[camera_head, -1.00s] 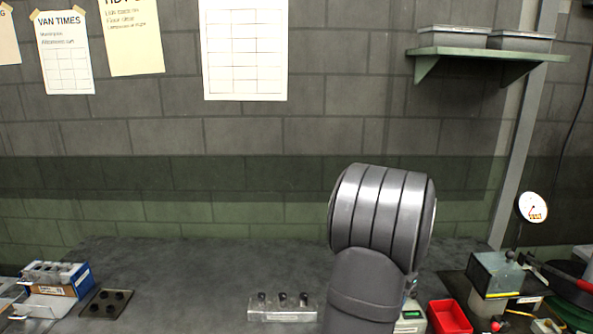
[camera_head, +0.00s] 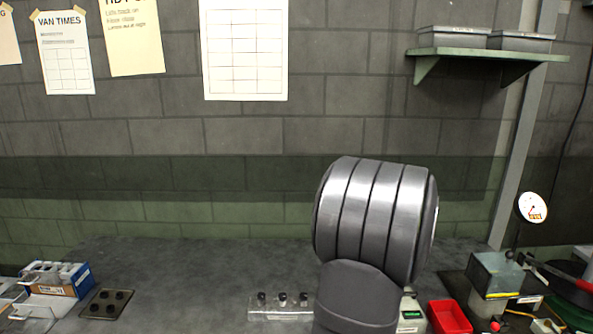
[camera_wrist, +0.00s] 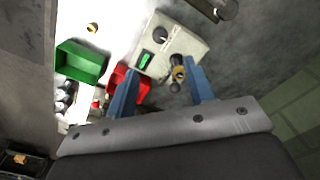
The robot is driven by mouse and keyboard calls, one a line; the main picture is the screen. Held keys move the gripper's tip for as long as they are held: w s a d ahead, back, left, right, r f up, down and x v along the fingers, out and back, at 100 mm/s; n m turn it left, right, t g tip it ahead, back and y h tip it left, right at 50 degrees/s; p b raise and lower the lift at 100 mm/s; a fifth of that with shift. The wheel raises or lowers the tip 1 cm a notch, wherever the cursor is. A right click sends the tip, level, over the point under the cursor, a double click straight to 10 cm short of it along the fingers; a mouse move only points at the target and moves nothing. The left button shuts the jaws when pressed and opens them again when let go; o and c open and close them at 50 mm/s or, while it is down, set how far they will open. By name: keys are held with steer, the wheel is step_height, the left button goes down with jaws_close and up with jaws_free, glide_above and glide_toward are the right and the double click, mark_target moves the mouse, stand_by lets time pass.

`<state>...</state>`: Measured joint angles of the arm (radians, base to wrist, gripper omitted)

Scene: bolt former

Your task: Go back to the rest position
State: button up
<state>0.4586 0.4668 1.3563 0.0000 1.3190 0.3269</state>
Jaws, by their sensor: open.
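My gripper (camera_wrist: 161,90) shows in the wrist view, its two blue fingers spread apart with nothing held between them. Beyond the fingertips is a pale box-like device (camera_wrist: 178,42) with a small green display. A small dark and brass-coloured part (camera_wrist: 178,70) shows between and beyond the fingers; I cannot tell whether it sits on the device. In the head view only my arm shows, and my gripper is hidden.
A red bin (camera_head: 449,316) stands right of the small device (camera_head: 411,314). A clear rack with dark-topped pieces (camera_head: 281,312) is left of my arm. A gauge (camera_head: 532,207) and press-like machine (camera_head: 497,275) stand at the right. The middle-left bench (camera_head: 190,275) is bare.

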step_height(320, 180, down, 12)
steer(key=shift+f, duration=0.45)
steer(key=n, duration=0.9)
steer(key=shift+r, duration=0.1)
step_height(320, 180, up, 8)
steer(key=shift+f, duration=0.1)
